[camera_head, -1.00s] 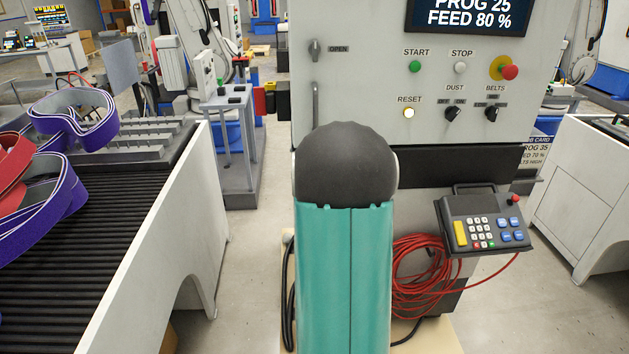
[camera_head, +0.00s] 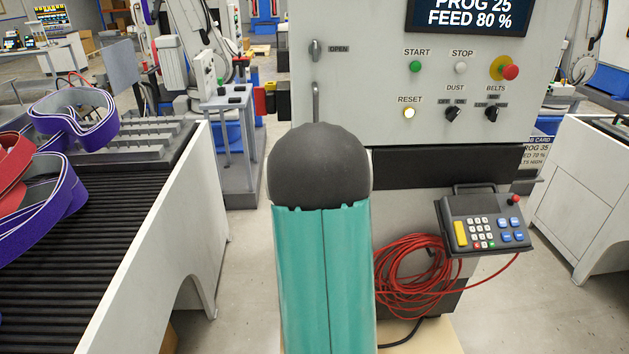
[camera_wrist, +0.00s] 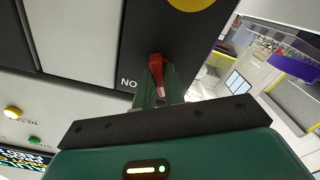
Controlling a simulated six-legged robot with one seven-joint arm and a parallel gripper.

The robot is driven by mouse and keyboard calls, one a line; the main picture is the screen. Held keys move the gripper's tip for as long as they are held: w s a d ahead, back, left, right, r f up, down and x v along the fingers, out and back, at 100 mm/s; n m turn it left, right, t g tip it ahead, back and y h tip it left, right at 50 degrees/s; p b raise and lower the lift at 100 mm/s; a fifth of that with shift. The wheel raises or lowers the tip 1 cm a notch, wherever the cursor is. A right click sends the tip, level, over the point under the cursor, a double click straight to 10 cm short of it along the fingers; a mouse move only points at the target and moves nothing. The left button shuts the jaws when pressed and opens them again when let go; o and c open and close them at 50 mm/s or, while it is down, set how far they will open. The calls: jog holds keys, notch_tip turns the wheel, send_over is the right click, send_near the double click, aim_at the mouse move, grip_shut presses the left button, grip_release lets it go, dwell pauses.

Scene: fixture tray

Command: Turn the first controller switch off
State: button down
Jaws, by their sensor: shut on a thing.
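In the wrist view a red switch handle (camera_wrist: 155,62) stands out from a dark panel (camera_wrist: 135,35). The letters ON, upside down in this view, are beside it. My gripper (camera_wrist: 158,88) has its green fingers at the handle and is shut on it. The fingers hide the handle's lower part.
The cabinet front has a green START button (camera_head: 415,66), a red stop button (camera_head: 510,72) and DUST and BELTS knobs. A keypad pendant (camera_head: 484,222) with coiled red cable (camera_head: 408,280) hangs at right. A roller conveyor (camera_head: 95,250) with purple belts is at left.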

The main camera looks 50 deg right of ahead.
jog(key=c, duration=1.5)
grip_release()
jog(key=shift+d, duration=0.1)
jog(key=shift+s+d+r, duration=0.1)
jog(key=shift+s+d, duration=0.05)
jog(key=shift+d, duration=0.05)
jog(key=shift+a, duration=0.2)
jog(key=shift+a, duration=0.1)
